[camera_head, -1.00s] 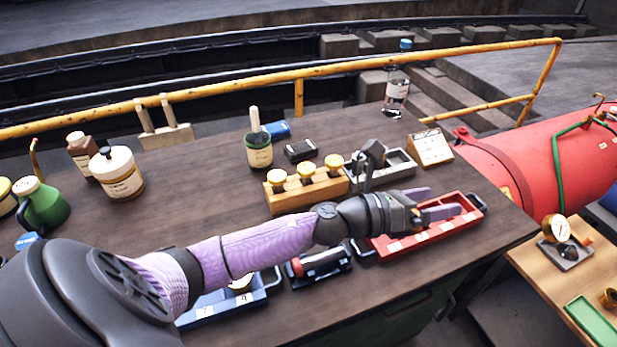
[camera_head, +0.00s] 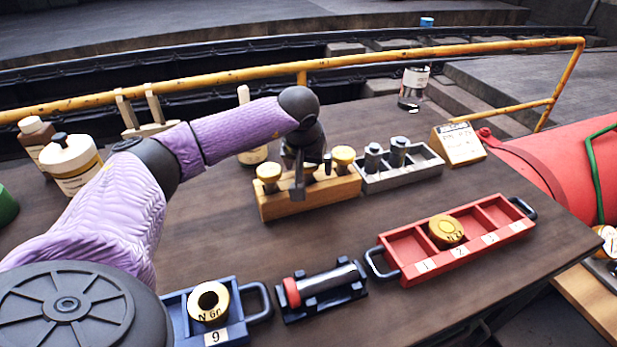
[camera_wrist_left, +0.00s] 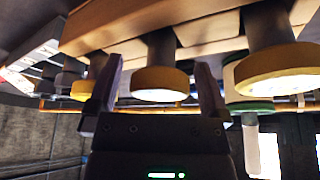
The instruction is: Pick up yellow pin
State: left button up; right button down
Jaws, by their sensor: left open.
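A wooden block (camera_head: 330,192) holds a row of yellow-topped pins. The left yellow pin (camera_head: 268,173) and the right yellow pin (camera_head: 343,157) show in the head view. The middle one is largely hidden behind my left gripper (camera_head: 312,176), which points down at the block. In the left wrist view, where the scene appears upside down, my open left gripper (camera_wrist_left: 158,70) has one finger on each side of the middle yellow pin (camera_wrist_left: 160,84). I cannot tell whether the fingers touch it. My right gripper is not in view.
A grey tray (camera_head: 408,177) with dark metal parts stands right of the block. In front are a red tray (camera_head: 410,247) with a brass ring (camera_head: 446,232), a black holder (camera_head: 322,302) and a blue tray (camera_head: 243,326).

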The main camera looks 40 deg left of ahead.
pick_arm(q)
jog(key=shift+f, duration=0.15)
jog(key=shift+c, duration=0.3)
jog(key=shift+w, duration=0.1)
grip_shut()
